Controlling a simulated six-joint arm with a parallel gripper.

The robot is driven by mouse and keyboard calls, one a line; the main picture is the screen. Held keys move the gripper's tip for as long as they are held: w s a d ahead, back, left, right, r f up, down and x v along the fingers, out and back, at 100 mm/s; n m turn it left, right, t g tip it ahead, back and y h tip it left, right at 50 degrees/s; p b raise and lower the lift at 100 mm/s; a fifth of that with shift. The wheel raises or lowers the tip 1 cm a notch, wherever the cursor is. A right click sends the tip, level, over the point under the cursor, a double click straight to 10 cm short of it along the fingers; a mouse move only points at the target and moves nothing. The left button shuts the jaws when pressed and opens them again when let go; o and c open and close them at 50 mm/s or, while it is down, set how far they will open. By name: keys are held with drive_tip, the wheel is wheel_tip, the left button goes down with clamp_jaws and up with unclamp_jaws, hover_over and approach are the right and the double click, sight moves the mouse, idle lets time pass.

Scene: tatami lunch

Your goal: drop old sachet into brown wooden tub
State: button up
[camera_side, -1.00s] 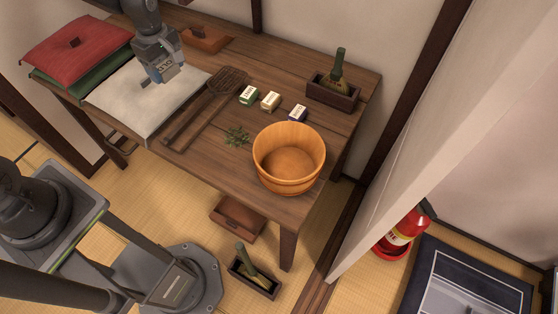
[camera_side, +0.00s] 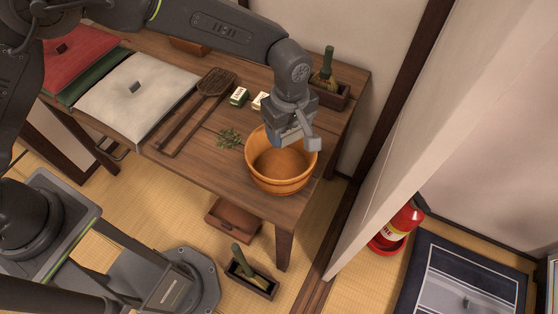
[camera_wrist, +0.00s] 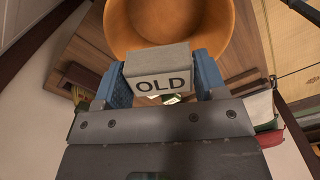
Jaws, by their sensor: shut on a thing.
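The old sachet (camera_wrist: 159,82), a grey block lettered OLD, is between the blue fingers of my gripper (camera_wrist: 164,80) in the wrist view. My gripper is shut on it. In the side view my gripper (camera_side: 297,140) is above the far right part of the brown wooden tub (camera_side: 279,187) and hides part of its rim. I cannot clearly make out the sachet there. The round, open tub stands upright at the table's near right corner. Its orange-brown inside shows no object in the visible part. In the wrist view the tub (camera_wrist: 228,28) is beyond the sachet.
A fire extinguisher (camera_side: 398,228) stands on the floor at right.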

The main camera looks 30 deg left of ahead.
drive_tip(key=shift+s+d+f, duration=0.1)
drive_tip(key=shift+d+f, duration=0.05)
drive_tip(key=shift+f, duration=2.85)
drive_tip(key=o, duration=1)
drive_tip(key=shift+r, duration=0.1)
wheel_tip(320, 180, up, 14)
drive_tip(key=shift+f, duration=0.15)
